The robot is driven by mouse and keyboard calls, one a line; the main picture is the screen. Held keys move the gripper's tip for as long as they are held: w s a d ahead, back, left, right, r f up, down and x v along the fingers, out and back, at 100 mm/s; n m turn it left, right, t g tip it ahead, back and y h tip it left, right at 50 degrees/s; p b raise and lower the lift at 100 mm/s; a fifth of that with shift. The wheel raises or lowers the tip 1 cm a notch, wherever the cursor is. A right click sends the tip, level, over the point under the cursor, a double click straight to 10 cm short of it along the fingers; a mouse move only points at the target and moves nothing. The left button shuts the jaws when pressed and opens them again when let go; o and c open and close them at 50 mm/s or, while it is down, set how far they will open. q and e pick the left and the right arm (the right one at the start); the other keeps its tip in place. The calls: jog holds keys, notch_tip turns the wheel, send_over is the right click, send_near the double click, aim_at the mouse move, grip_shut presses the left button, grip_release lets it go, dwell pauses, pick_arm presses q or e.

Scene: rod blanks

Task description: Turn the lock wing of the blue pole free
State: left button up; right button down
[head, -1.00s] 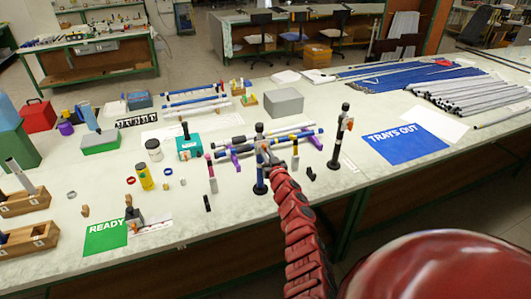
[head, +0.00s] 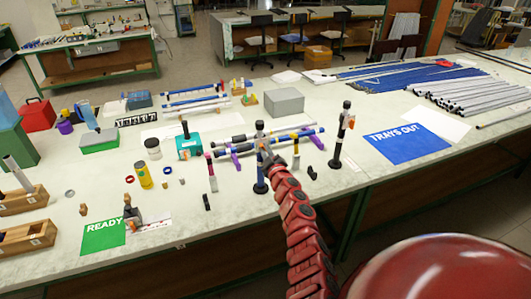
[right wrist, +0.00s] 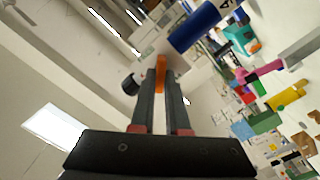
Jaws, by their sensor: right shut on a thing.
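The blue pole (head: 260,174) stands upright on a round black base near the middle of the table in the head view. My right gripper (head: 265,153) is at its upper part and partly hides it. In the right wrist view a blue cylinder (right wrist: 195,28) shows just beyond the fingertips. There my right gripper (right wrist: 160,75) is shut on the orange lock wing (right wrist: 161,64), which sits between its fingertips. A black knob (right wrist: 130,84) is beside the fingers. How far the wing is turned I cannot tell. My left gripper is not in view.
A taller dark pole (head: 337,150) stands close on the right. A pole with a pink top (head: 211,172) stands on the left. Rods on purple supports (head: 234,157) lie just behind. The blue TRAYS OUT mat (head: 407,144) is at the right.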

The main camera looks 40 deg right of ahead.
jog(key=shift+f+n+b, duration=0.2)
jog(key=shift+n+b, duration=1.6)
jog(key=shift+n, duration=3.1)
jog(key=c, duration=0.9)
grip_release()
